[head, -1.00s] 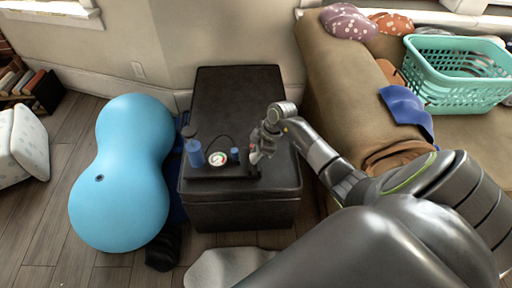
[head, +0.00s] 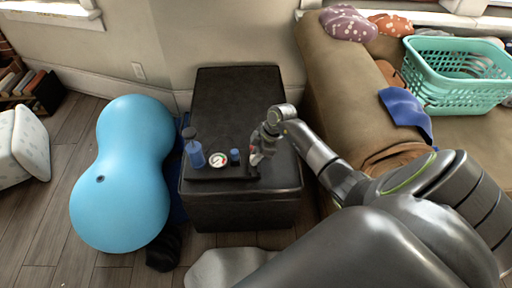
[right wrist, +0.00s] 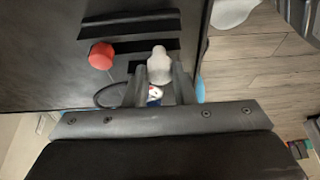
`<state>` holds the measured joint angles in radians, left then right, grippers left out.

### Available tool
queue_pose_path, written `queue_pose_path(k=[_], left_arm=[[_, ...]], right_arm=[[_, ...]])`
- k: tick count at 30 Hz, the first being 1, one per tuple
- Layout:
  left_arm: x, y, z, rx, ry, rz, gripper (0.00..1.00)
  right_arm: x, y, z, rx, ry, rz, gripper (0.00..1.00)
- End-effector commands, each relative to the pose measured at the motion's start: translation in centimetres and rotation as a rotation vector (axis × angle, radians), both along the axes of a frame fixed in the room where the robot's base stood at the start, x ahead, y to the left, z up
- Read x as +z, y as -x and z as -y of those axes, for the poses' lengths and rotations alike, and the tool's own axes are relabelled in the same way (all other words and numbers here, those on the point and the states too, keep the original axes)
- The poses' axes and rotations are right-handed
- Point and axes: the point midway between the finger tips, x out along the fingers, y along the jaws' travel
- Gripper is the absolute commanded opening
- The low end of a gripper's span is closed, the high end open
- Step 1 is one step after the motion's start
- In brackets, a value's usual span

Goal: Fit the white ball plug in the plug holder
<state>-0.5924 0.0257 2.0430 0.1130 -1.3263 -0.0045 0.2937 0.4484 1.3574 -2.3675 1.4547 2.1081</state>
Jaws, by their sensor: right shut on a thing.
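My right gripper (right wrist: 162,88) is shut on the white ball plug (right wrist: 159,66), whose rounded white body sticks out past the fingertips in the right wrist view. In the head view this gripper (head: 257,156) is low over the front right of the black ottoman, and the plug is too small to make out clearly. Black raised strips (right wrist: 130,21) lie on the dark surface ahead of the plug in the right wrist view; I cannot tell which part is the plug holder. The plug appears apart from the upper strip. My left gripper is not in view.
A blue pump (head: 194,154), a round gauge (head: 228,160) and a small blue cylinder (head: 235,155) stand left of the gripper. A red round piece (right wrist: 101,55) is beside the plug. The ottoman's back (head: 238,95) is clear. A blue peanut ball (head: 120,175) stands left.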

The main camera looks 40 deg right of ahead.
Motion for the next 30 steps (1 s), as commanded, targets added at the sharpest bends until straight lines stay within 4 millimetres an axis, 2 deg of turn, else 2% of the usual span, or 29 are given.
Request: queue_pose_path(k=[30], left_arm=[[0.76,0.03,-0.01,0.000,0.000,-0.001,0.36]], right_arm=[[-0.02,-0.04,-0.02,0.001,0.001,0.001,0.05]])
